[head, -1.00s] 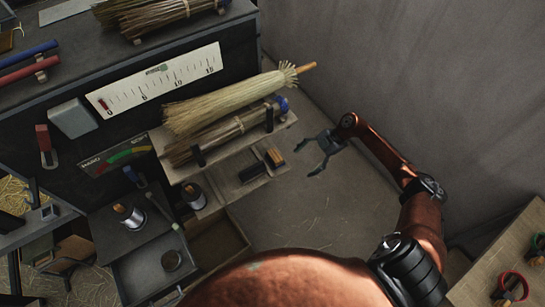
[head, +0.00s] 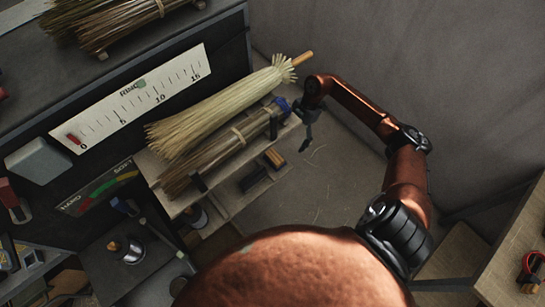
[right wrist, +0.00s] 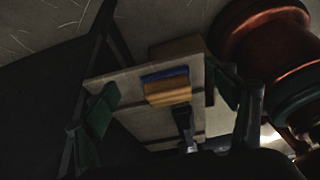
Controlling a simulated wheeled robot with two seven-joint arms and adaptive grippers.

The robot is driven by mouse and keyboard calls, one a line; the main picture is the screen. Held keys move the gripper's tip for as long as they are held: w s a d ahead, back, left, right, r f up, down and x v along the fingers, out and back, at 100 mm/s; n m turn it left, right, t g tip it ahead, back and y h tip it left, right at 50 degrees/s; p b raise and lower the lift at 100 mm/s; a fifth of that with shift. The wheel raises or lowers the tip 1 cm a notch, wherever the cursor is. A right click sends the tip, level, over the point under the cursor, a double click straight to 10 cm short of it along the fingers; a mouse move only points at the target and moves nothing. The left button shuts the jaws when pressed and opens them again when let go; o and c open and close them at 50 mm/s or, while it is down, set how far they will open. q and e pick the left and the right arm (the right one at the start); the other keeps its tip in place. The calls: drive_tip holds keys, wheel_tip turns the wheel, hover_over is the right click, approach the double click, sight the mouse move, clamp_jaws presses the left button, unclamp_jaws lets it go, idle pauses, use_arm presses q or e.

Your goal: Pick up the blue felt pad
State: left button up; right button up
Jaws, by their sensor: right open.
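In the right wrist view, a thin blue strip (right wrist: 166,74) lies along an orange-tan block (right wrist: 168,93) on a pale board; it looks like the blue felt pad, but the picture is dark. My right gripper (right wrist: 165,105) is open, with green-padded fingers on either side of the board and block, and nothing is clearly held. In the head view, my right gripper (head: 306,135) points down at the right end of the shelf. I cannot make out the pad there. My left gripper is out of view.
A pale broom (head: 225,105) and a brown twig bundle (head: 222,150) lie on the upper shelf, close left of my right gripper. Dark and orange blocks (head: 274,158) sit on the lower shelf. The floor right of the shelf is clear up to the grey wall.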

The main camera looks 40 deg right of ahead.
sight(275, 156)
drive_tip(key=a, duration=0.7)
drive_tip(key=shift+s+a+f+b, duration=0.15)
drive_tip(key=shift+s+b, duration=0.15)
drive_tip(key=shift+b, duration=0.1)
drive_tip(key=b+x, duration=0.1)
drive_tip(key=x, duration=0.3)
drive_tip(key=shift+f, duration=0.15)
drive_tip(key=shift+a+f+b, duration=0.15)
drive_tip(key=shift+f+b, duration=0.1)
drive_tip(key=shift+b, duration=0.05)
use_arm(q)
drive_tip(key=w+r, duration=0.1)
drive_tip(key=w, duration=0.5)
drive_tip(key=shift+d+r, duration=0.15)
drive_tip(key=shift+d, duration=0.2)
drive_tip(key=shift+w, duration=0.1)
use_arm(e)
drive_tip(key=shift+c, duration=0.6)
drive_tip(key=c, duration=1.2)
